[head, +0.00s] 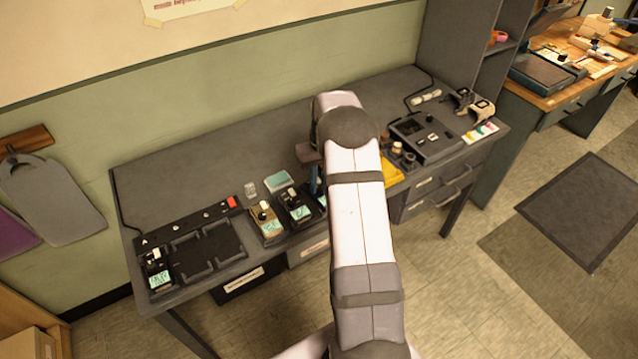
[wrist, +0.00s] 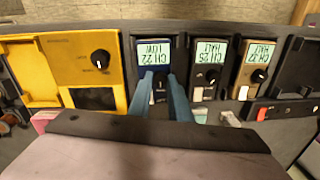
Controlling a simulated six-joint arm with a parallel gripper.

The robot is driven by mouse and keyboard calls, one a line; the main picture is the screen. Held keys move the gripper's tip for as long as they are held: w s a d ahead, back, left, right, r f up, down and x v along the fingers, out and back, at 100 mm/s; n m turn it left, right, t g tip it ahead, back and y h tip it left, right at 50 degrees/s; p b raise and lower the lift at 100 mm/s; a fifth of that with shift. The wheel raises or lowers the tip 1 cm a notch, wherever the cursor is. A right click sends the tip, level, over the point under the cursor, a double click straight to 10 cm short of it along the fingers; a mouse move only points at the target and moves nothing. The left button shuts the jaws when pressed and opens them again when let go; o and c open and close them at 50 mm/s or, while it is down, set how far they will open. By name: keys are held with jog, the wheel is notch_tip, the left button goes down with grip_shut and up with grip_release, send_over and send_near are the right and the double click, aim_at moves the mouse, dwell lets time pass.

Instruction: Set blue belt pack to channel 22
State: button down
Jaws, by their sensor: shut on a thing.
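A belt pack (wrist: 181,43) sits between the yellow unit and another pack in the wrist view. In the head view my gripper (head: 315,182) reaches down at the row, and my arm hides most of this pack.
A dark pack (wrist: 207,53) showing CH 25 stands close beside, then a tan pack (wrist: 257,62) showing CH 32. A yellow unit (wrist: 83,62) with a knob is on the other side. A black base tray (head: 207,250) and another pack (head: 158,270) stand at the left.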

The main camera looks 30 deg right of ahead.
dwell(0.4)
jog(key=c, duration=1.6)
grip_release()
jog(key=shift+d+r+b, duration=0.2)
jog(key=shift+r+b, duration=0.8)
jog(key=shift+r, duration=2.65)
jog(key=shift+a, duration=0.1)
